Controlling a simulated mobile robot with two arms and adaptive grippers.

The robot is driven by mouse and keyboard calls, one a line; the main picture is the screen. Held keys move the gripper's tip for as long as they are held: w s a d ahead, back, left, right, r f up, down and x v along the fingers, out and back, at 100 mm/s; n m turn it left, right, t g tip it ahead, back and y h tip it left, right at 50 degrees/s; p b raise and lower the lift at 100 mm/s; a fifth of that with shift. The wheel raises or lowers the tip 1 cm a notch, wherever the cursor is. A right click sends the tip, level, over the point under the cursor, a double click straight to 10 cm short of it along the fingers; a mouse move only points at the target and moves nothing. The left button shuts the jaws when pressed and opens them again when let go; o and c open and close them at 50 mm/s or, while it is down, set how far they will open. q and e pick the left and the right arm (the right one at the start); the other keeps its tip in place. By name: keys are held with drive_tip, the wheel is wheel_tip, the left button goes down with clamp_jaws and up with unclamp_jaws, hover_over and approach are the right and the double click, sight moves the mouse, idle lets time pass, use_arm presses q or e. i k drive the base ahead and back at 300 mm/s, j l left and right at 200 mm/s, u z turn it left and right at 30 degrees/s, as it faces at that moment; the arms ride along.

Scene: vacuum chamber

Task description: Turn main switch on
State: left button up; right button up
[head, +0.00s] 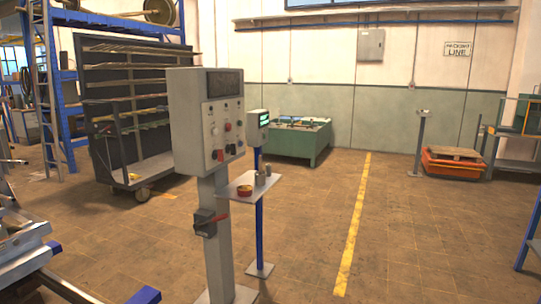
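A grey control panel (207,122) stands on a grey post in the middle-left of the head view. Its face has a dark display, several small buttons and knobs, and a red switch (220,155) low on the left. Lower on the post is a dark box with a red handle (215,219) pointing to the right. I cannot tell which of these is the main switch, or whether either is on or off. Neither of my grippers is in view.
A small shelf (240,187) with a yellow-red bowl and small cylinders adjoins the post on the right. A second screen (258,125) stands on a blue pole. Metal machinery (25,255) occupies the lower left. The floor (430,245) to the right is largely clear.

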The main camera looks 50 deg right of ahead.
sight(219, 154)
drive_tip(key=z, duration=1.3)
drive_tip(key=i+l, duration=0.25)
drive_tip(key=i+l+u, duration=0.15)
drive_tip(key=l, duration=0.25)
drive_tip(key=i+l, duration=0.35)
drive_tip(key=i+l+u, duration=0.15)
drive_tip(key=i+l, duration=0.3)
drive_tip(key=l, duration=0.3)
drive_tip(key=i+l+u, duration=0.1)
drive_tip(key=i+l, duration=0.15)
drive_tip(key=i+l+u, duration=0.1)
drive_tip(key=l, duration=0.4)
drive_tip(key=i, duration=0.1)
